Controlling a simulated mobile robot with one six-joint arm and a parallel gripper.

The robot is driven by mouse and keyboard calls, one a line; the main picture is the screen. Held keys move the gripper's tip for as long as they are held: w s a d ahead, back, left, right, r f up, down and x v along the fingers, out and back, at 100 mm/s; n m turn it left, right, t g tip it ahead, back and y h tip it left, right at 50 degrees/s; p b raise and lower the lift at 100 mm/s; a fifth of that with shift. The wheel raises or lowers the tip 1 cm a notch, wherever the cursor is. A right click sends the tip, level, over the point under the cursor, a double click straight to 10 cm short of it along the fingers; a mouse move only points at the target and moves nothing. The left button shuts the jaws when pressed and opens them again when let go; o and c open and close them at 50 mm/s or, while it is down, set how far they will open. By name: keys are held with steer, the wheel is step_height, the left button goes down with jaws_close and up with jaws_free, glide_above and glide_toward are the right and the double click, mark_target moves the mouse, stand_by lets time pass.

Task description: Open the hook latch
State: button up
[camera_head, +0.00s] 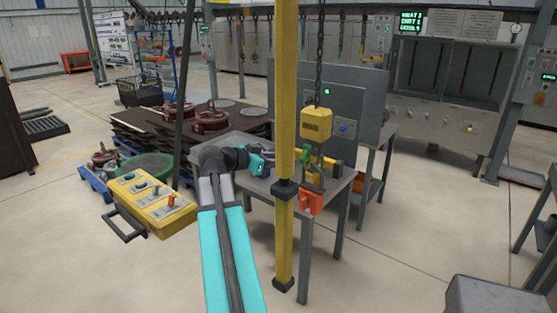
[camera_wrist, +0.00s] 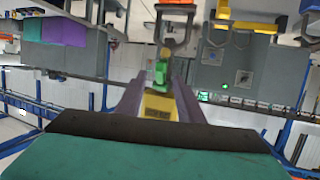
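In the head view a yellow hoist block (camera_head: 316,124) hangs on a chain, with a grey metal hook (camera_head: 314,180) below it. A small green piece, seemingly the latch (camera_head: 304,155), sits at the hook's upper left. An orange piece (camera_head: 310,203) hangs at the hook's lower end. My gripper (camera_head: 270,154) is left of the hook, its tips partly hidden by a yellow post. In the wrist view its purple fingers (camera_wrist: 160,85) are apart. The yellow block (camera_wrist: 160,106) and green latch (camera_wrist: 160,74) appear in line between them. I see no contact.
The yellow post (camera_head: 284,235) stands close in front of my gripper. A grey table (camera_head: 250,183) lies under the gripper, with a grey panel (camera_head: 345,85) behind. A yellow control box (camera_head: 152,204) is at left. Open floor lies right.

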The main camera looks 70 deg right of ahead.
mark_target(301, 161)
steer(key=shift+p+x, duration=0.3)
steer(key=shift+x, duration=1.45)
steer(key=shift+s+d+f+b, duration=0.15)
steer(key=shift+d+f+b, duration=0.1)
steer(key=shift+d+b, duration=0.15)
steer(key=shift+b+x, duration=1)
steer(key=shift+x, duration=0.6)
steer(key=shift+r, duration=0.1)
steer(key=shift+s, duration=0.1)
steer(key=c, duration=0.7)
